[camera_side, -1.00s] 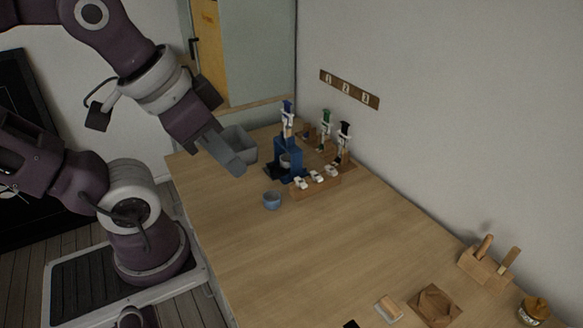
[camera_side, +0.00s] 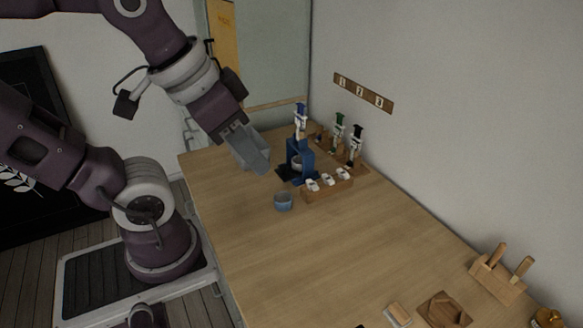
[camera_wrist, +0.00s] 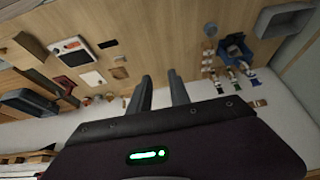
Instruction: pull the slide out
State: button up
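A small blue stand (camera_side: 301,160) with a syringe-like dispenser (camera_side: 300,120) upright in it stands near the wall; a grey round part sits in it. I cannot tell which part is the slide. The stand also shows in the wrist view (camera_wrist: 235,47).
A blue cup (camera_side: 283,201) stands in front of a wooden rack (camera_side: 327,190) with white pieces. Green and black syringe-like tools (camera_side: 356,144) stand behind. A grey bin (camera_wrist: 285,20) is near the stand. The table middle (camera_side: 330,250) is clear.

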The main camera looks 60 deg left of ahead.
jog(key=o, duration=0.3)
jog(key=shift+n+g+y, duration=0.4)
jog(key=shift+n+g, duration=0.2)
jog(key=shift+g, duration=0.1)
jog(key=w+a, duration=0.1)
jog(key=w, duration=0.2)
jog(key=w+a+r, duration=0.1)
jog(key=w+a, duration=0.1)
jog(key=w, duration=0.1)
jog(key=w+a, duration=0.2)
jog(key=w, duration=0.1)
jog(key=shift+w+r, duration=0.1)
jog(key=shift+r, duration=0.15)
jog(key=n+g, duration=0.3)
jog(key=g, duration=0.1)
send_over(283, 166)
notch_tip(283, 166, down, 20)
jog(key=shift+h, duration=0.4)
notch_tip(283, 166, down, 12)
jog(key=shift+r, duration=0.15)
jog(key=shift+c, duration=0.3)
grip_shut()
